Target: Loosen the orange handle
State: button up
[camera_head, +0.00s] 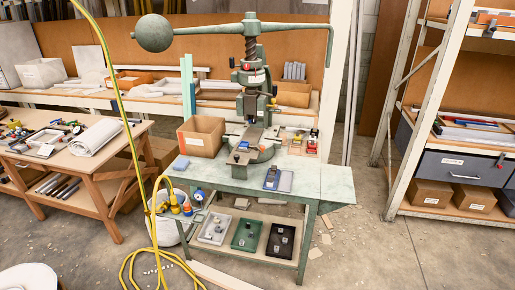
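The green fly press (252,110) stands on a green metal bench (310,172) in the middle of the view. A ball weight (155,33) sits at the left end of its long top arm, and a threaded screw (251,45) runs down its middle. My gripper is not in view.
A cardboard box (201,138) stands left of the press; a blue-grey item (278,179) lies at the bench front. Trays (249,235) sit on the lower shelf. A yellow hose (107,60) hangs at left and coils on the floor. Floor (360,240) at the right front is mostly clear.

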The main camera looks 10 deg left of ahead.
aim_at(262, 147)
jog(key=i+j+u, duration=0.1)
jog(key=i+j, duration=0.15)
jog(key=i, duration=0.5)
jog(key=i+j+u, duration=0.1)
jog(key=i, duration=0.65)
jog(key=i+j, duration=0.15)
jog(key=i, duration=0.6)
jog(key=j+u, duration=0.05)
